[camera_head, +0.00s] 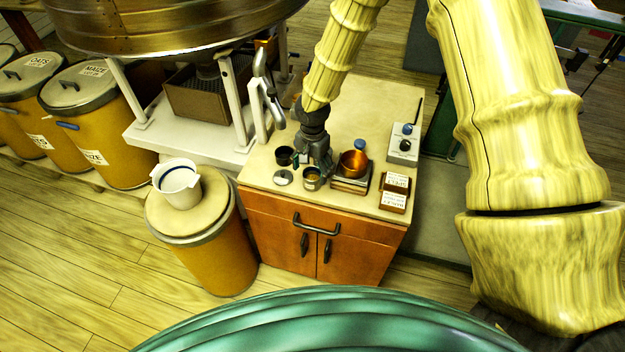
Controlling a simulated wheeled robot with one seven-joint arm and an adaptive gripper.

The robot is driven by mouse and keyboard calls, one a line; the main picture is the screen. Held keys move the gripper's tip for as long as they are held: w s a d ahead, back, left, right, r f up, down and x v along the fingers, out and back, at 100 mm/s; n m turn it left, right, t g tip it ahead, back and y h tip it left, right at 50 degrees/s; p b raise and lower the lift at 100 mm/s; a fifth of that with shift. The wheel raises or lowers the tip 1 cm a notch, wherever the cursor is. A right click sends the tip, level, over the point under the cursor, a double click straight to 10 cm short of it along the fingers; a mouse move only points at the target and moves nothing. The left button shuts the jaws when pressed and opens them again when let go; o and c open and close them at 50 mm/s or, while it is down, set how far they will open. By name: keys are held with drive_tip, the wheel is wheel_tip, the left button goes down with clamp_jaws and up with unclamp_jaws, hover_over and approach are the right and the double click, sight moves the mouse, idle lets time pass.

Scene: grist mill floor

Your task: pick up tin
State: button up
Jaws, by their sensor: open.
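A small open-topped tin (312,180), dull metal with a dark band, stands upright near the front edge of the cabinet top (258,170). My gripper (318,163) points down just above and behind the tin, with its dark fingers open. One finger comes close to the tin's far rim in the picture; I cannot tell whether they touch. The tin looks empty of the gripper's hold. A round grey lid (284,178) lies flat to the left of the tin.
A dark cup (284,156) stands behind the lid. A white bucket (178,181) stands on a barrel at left.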

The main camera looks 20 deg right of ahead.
sight(312, 175)
drive_tip(key=shift+a+f+p, duration=0.1)
drive_tip(key=shift+f+p, duration=0.45)
drive_tip(key=shift+f, duration=1.4)
drive_tip(key=shift+c, duration=0.4)
drive_tip(key=c, duration=1.2)
drive_tip(key=shift+w+r, duration=0.1)
drive_tip(key=shift+r, duration=0.05)
